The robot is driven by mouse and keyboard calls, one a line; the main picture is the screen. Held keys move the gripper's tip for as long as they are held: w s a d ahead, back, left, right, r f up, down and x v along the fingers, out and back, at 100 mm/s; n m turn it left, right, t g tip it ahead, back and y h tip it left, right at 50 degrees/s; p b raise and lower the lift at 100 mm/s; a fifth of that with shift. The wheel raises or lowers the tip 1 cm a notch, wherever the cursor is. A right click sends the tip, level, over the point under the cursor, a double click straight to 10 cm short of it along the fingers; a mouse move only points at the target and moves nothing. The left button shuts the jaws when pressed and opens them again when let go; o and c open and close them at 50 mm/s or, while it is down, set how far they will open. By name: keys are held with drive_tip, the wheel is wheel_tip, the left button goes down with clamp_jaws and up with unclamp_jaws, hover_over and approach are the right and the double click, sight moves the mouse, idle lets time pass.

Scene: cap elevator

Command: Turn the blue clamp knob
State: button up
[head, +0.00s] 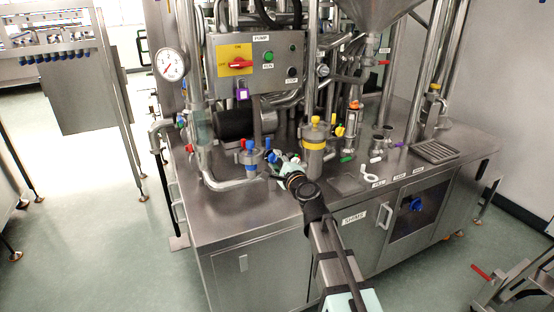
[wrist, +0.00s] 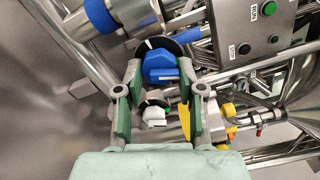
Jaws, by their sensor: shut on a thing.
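The blue clamp knob (wrist: 160,68) sits at the upper middle of the wrist view, in front of a dark round disc with a white mark. My gripper (wrist: 159,72) has its two green-padded fingers on either side of the knob, shut on it. A white fitting (wrist: 153,115) shows between the fingers, nearer the palm. In the head view my gripper (head: 275,163) is low over the steel bench among small blue fittings (head: 250,157). The arm and fingers partly hide the spot there, so I cannot tell which blue piece is the held knob.
Steel pipes (wrist: 75,55) crowd the knob. A grey control box (head: 256,64) with a red switch stands behind. A yellow-topped cylinder (head: 313,148) is close on the right. The bench's front left top (head: 225,210) is clear.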

drive_tip(key=shift+f+m, duration=0.15)
drive_tip(key=shift+m, duration=0.25)
drive_tip(key=o, duration=1.1)
drive_tip(key=shift+o, duration=0.2)
drive_tip(key=shift+s, duration=0.15)
drive_tip(key=v, duration=1.1)
drive_tip(key=shift+s+d, duration=0.2)
drive_tip(key=shift+s, duration=0.15)
